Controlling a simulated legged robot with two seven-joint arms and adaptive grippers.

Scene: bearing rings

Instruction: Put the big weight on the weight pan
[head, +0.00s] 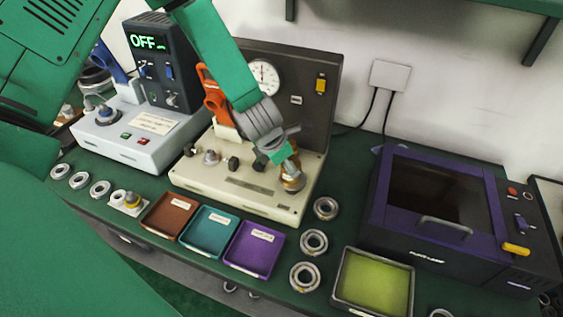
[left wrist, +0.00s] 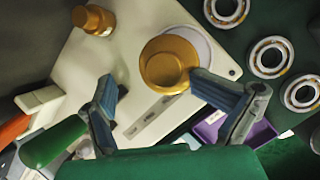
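The big weight (left wrist: 168,63) is a wide gold-coloured disc with a raised rim. In the left wrist view it overlaps a pale round plate (left wrist: 201,43), apparently the weight pan, and looks to rest on it off-centre; exact contact is unclear. In the head view the weight (head: 293,182) is partly hidden below my gripper. A smaller brass weight (left wrist: 93,20) stands apart on the beige base (left wrist: 75,62). My left gripper (head: 277,150) is above the big weight. My right gripper is not in view.
Several bearing rings (head: 314,242) lie right of the press base (head: 240,190). Brown (head: 150,232), teal (head: 190,240) and purple (head: 235,263) trays stand in front. A yellow-green tray (head: 338,295) and purple-framed machine (head: 378,215) are at right. A gauge panel (head: 325,100) rises behind.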

